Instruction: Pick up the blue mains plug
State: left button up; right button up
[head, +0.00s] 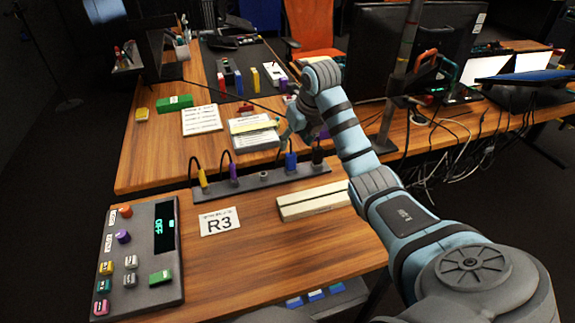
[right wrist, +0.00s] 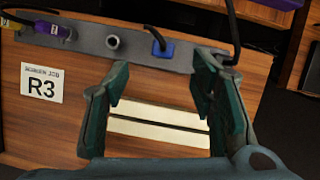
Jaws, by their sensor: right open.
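The blue mains plug (head: 291,161) sits upright in a grey socket strip (head: 236,187), with a dark cable rising from it. In the right wrist view the blue plug (right wrist: 162,50) is just beyond my open fingers, roughly between them and not touched. My right gripper (head: 292,128) hangs over the far side of the strip in the head view, partly hidden by my arm. In the right wrist view its two teal fingers (right wrist: 163,70) are apart with nothing held. My left gripper is not in view.
A yellow plug (head: 202,179), a purple plug (head: 233,173) and a black plug (head: 317,156) share the strip. A cream block (head: 313,201) and an R3 card (head: 219,221) lie in front. A control panel (head: 140,290) is at left.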

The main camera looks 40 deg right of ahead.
aim_at(292, 152)
jog(key=b+x, duration=0.1)
jog(key=x, duration=0.3)
jog(key=b+x, duration=0.1)
jog(key=x, duration=0.3)
jog(key=shift+w+d+f, duration=0.15)
jog(key=shift+d+f, duration=0.05)
jog(key=shift+d, duration=0.05)
jog(key=c, duration=1.1)
